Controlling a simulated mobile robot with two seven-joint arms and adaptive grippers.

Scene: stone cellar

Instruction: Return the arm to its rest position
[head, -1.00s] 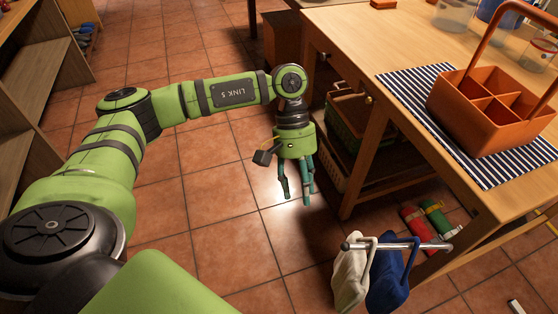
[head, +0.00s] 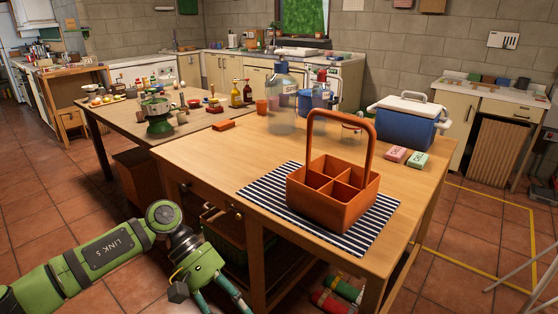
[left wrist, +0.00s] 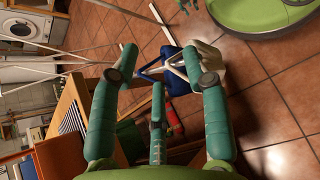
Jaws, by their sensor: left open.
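My left arm comes in at the lower left of the head view, green with black joints. Its gripper (head: 220,302) hangs beside the left side of the wooden table (head: 215,150), below the tabletop, with the fingertips near or past the picture's bottom edge. In the left wrist view the gripper (left wrist: 158,62) has its teal fingers spread wide, with nothing between them. Beyond the fingers, a blue cloth (left wrist: 173,70) and a white cloth (left wrist: 207,62) hang on a rail, apart from the gripper.
An orange caddy (head: 330,203) stands on a striped mat (head: 262,192) on the table. A blue cooler (head: 405,124), sponges and bottles stand farther back. Baskets (head: 228,236) sit under the table, close to the gripper. Tiled floor (head: 40,210) on the left is clear.

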